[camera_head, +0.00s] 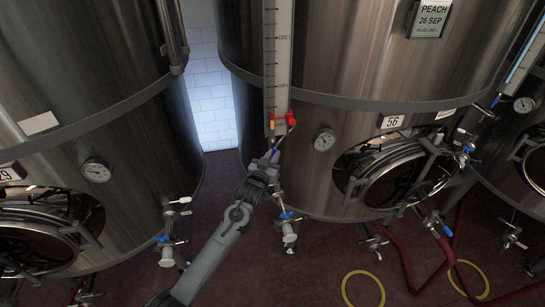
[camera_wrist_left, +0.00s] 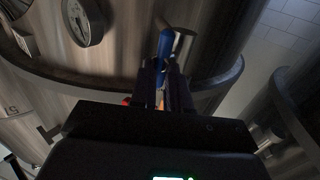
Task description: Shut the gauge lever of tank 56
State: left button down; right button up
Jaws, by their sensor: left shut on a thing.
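Tank 56 (camera_head: 310,90) is the large steel tank in the middle, with a "56" label (camera_head: 393,121). Its gauge (camera_head: 277,60) is a tall scale with a red fitting (camera_head: 285,121) near its lower end. The gauge lever (camera_head: 275,156) is blue and sits just below the scale. My left gripper (camera_head: 269,163) is at the lever. In the left wrist view the blue lever (camera_wrist_left: 165,44) sticks out from between the fingers of my left gripper (camera_wrist_left: 164,78), which is shut on it. The fingers hide the lever's lower part. My right gripper is not in view.
A round dial (camera_head: 324,140) sits right of the gauge and also shows in the left wrist view (camera_wrist_left: 82,21). A valve (camera_head: 289,230) is below the lever. A manway hatch (camera_head: 395,172) and red hoses (camera_head: 405,262) are at right. Another tank (camera_head: 85,90) stands at left.

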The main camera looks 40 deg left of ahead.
pick_arm(q)
jog(key=m+g+y+p, duration=0.1)
jog(key=m+g+p, duration=0.2)
jog(key=p, duration=0.2)
jog(key=w+d+m+g+y+p, duration=0.1)
jog(key=m+g+p, duration=0.3)
jog(key=w+m+g+y+p, duration=0.1)
jog(key=m+g+p, duration=0.2)
jog(key=m+p, duration=0.1)
jog(key=shift+d+r+p, duration=0.1)
jog(key=shift+d+p, duration=0.15)
jog(key=shift+p, duration=0.6)
jog(key=shift+s, duration=0.1)
dwell(0.4)
jog(key=c, duration=1.1)
grip_release()
